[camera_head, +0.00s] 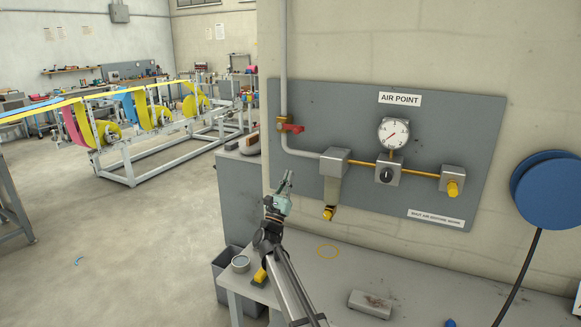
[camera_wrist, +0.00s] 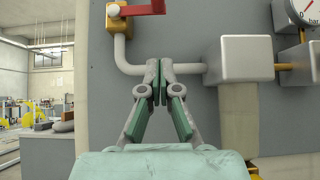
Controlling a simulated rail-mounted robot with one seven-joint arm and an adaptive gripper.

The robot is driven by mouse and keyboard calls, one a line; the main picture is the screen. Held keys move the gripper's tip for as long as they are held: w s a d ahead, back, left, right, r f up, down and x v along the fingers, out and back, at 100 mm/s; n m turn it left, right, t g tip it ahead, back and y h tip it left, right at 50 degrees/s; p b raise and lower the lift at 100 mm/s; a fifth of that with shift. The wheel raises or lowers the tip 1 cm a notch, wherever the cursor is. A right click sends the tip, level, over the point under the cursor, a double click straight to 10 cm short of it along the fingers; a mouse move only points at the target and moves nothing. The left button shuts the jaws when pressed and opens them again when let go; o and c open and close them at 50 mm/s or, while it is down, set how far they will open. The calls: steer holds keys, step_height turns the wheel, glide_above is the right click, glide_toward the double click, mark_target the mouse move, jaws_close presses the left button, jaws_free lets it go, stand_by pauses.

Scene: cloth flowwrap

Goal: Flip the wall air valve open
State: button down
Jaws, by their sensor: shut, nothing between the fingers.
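The wall air valve is a brass body (camera_head: 283,123) with a red lever handle (camera_head: 293,128), on the grey pipe at the left of the AIR POINT panel (camera_head: 335,100). The lever points sideways to the right, across the pipe. In the wrist view the brass body (camera_wrist: 118,24) and red lever (camera_wrist: 145,7) are at the top edge, with the lever partly cut off. My gripper (camera_head: 288,176) is below the valve, apart from it. In the wrist view my gripper's green-padded fingers (camera_wrist: 157,85) are together with nothing between them, in front of the grey pipe.
Right of the valve are a grey filter box (camera_head: 334,163), a pressure gauge (camera_head: 393,133) and a regulator (camera_head: 388,172) on brass pipe. A blue hose reel (camera_head: 550,190) is at far right. Below is a bench (camera_head: 410,285) with a grey block (camera_head: 370,304).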

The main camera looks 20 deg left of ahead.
mark_target(288, 128)
steer(key=s+r+p+x, duration=0.2)
steer(key=p+x, duration=0.4)
steer(key=x, duration=0.6)
steer(key=shift+s+a+n+y, duration=0.1)
steer(key=shift+s+n+y, duration=0.05)
steer(key=shift+n+y, duration=0.15)
